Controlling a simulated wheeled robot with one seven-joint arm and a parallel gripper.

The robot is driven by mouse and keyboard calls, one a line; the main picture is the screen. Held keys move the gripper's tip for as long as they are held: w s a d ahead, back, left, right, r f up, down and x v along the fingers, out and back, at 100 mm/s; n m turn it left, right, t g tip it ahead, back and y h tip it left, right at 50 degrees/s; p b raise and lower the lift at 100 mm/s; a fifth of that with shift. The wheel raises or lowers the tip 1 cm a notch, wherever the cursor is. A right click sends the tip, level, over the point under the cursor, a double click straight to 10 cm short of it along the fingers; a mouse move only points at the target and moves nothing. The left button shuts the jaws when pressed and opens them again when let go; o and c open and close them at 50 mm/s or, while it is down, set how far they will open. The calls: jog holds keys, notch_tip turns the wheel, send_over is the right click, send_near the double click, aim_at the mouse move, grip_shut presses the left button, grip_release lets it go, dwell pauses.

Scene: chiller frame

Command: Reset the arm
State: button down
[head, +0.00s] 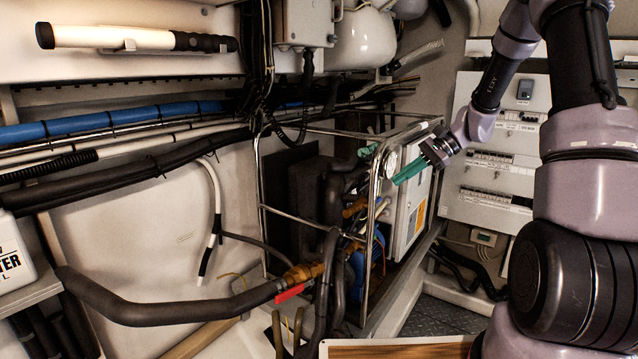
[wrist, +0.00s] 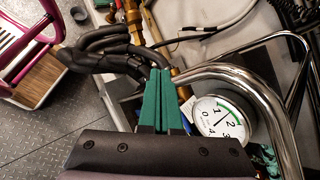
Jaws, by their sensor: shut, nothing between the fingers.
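My gripper (head: 397,181) has teal fingers and is raised at the right end of the chiller's metal tube frame (head: 371,225). Its fingers are closed together with nothing between them. In the wrist view the closed teal fingers (wrist: 160,72) point toward black insulated hoses (wrist: 112,45) and brass fittings. A bent chrome tube (wrist: 240,76) of the frame passes just right of the fingers. I cannot tell whether they touch it. My arm reaches in from the right side of the head view.
A round pressure gauge (wrist: 220,118) sits close right of the fingers in the wrist view. A white electrical box (head: 411,205) stands beside the frame. A red-handled valve (head: 292,291) and thick hose (head: 150,311) lie lower left. Patterned floor (head: 447,318) shows at lower right.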

jog(key=s+d+r+n+t+h, duration=0.1)
jog(key=s+r+n+t+h, duration=0.2)
jog(key=s+r, duration=0.6)
jog(key=s+d+r+n+t+h, duration=0.1)
jog(key=s+r+n+t+h, duration=0.3)
jog(key=s+r, duration=0.6)
jog(key=s+h, duration=0.1)
jog(key=s, duration=0.5)
jog(key=shift+d, duration=0.25)
jog(key=shift+s+d, duration=0.1)
